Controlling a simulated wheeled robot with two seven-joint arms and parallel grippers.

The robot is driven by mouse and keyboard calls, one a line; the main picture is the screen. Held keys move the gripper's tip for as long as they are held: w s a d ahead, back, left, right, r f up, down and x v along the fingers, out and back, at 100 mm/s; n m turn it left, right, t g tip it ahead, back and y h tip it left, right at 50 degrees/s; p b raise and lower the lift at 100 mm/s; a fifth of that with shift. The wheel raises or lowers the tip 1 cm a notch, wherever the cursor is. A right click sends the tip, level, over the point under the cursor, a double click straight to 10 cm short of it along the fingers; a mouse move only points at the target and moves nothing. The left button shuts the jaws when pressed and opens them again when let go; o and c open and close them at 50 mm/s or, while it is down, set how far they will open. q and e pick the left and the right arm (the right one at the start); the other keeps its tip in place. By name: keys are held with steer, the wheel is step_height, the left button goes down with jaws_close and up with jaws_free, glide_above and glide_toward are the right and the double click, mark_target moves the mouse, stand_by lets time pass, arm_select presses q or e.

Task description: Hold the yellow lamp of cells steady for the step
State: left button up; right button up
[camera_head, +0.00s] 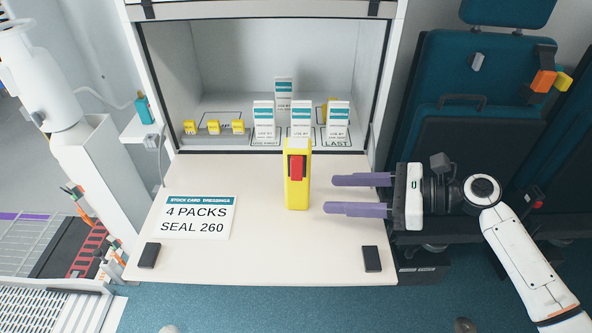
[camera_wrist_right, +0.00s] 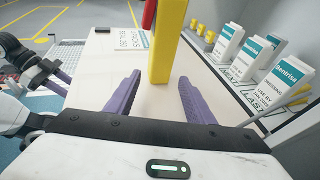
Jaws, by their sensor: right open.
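The yellow lamp (camera_head: 292,200) with a red part on its front stands upright on the pale worktop, near the middle. It also shows in the right wrist view (camera_wrist_right: 165,55), its top cut off by the frame edge. My right gripper (camera_head: 327,194) is open and empty, to the right of the lamp. Its two purple fingers point left at the lamp with a gap between. In the right wrist view the lamp stands beyond the fingertips, roughly in line with the space between them. My left gripper (camera_wrist_right: 58,78) shows small at the left of that view; its opening is unclear.
White and teal packs (camera_head: 264,118) stand in the cabinet behind the lamp, with several small yellow pieces (camera_head: 213,127) to their left. A stock card (camera_head: 198,218) lies left of the lamp. Two dark blocks (camera_head: 149,255) (camera_head: 372,259) sit by the front corners. The front middle is clear.

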mark_target(303, 194)
steer(key=b+x, duration=0.3)
steer(key=x, duration=0.2)
steer(key=shift+s+f, duration=0.15)
steer(key=shift+w+a+p, duration=0.15)
steer(key=shift+a+p, duration=0.3)
steer(key=shift+a, duration=0.1)
steer(key=shift+w+a+p, duration=0.15)
steer(key=shift+a+p, duration=0.25)
steer(key=shift+a, duration=0.1)
steer(key=shift+x, duration=0.8)
steer(key=shift+w+f, duration=0.1)
steer(key=shift+f, duration=0.1)
steer(key=shift+c, duration=0.5)
